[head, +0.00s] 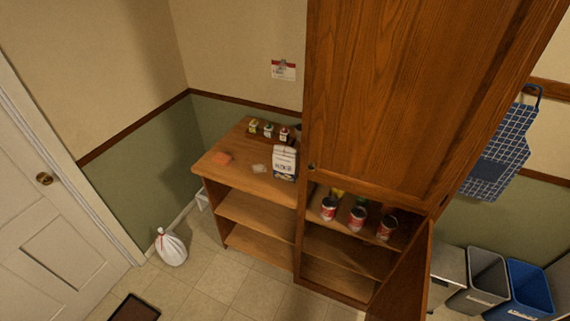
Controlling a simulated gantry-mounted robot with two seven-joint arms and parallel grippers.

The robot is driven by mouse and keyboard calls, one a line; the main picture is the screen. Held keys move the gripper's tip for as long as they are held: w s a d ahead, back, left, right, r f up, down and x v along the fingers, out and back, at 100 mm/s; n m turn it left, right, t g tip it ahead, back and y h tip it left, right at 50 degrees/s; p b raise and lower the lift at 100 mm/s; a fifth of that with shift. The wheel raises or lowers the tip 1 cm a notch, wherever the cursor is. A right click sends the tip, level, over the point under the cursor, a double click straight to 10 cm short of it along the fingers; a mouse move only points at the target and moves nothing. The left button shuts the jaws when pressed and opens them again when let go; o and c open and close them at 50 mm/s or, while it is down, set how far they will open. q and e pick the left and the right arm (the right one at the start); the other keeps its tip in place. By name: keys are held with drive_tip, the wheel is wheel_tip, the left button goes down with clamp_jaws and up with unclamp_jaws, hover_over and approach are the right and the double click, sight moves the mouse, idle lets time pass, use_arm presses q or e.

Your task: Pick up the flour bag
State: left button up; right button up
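A white paper bag with dark print (285,160), which looks like the flour bag, stands upright on top of the low wooden shelf unit (230,175). It is close beside the left side of the tall wooden cabinet. Neither of my grippers shows in the head view.
The tall cabinet (400,90) has cans (358,217) on an open shelf. A white tied sack (171,248) sits on the floor (215,285), which is mostly clear.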

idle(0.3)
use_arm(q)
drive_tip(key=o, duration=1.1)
